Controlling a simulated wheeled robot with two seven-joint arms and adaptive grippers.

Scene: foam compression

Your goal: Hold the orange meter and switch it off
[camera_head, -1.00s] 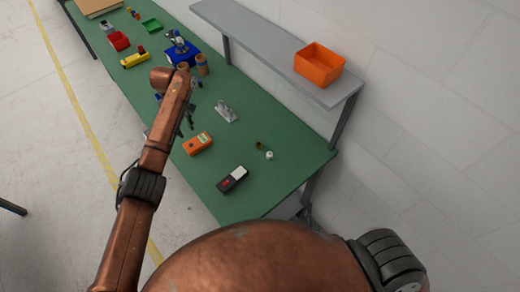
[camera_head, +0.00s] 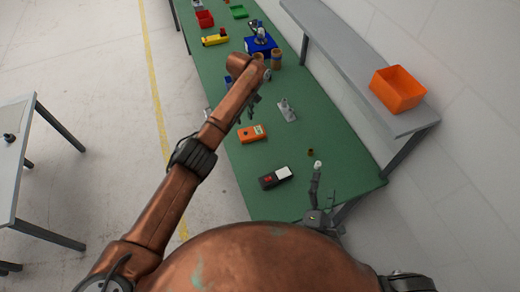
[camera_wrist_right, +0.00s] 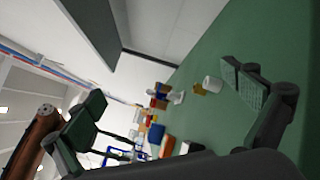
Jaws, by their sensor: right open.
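The orange meter (camera_head: 253,133) lies on the green bench in the head view, with a small light screen on its upper side. My left gripper (camera_head: 248,108) is just above it in the picture, largely hidden behind my left arm; its opening cannot be made out. My right gripper (camera_head: 322,195) is at the bench's near right edge, apart from the meter. In the right wrist view it is open (camera_wrist_right: 165,95), with nothing between its fingers. I cannot pick out the orange meter surely in that view.
A black, red and white device (camera_head: 276,178) lies nearer me than the meter. A metal clamp-like part (camera_head: 287,110) lies beyond it. An orange bin (camera_head: 397,89) stands on the grey shelf (camera_head: 345,45). A small white cylinder (camera_wrist_right: 212,84) is near my right fingers.

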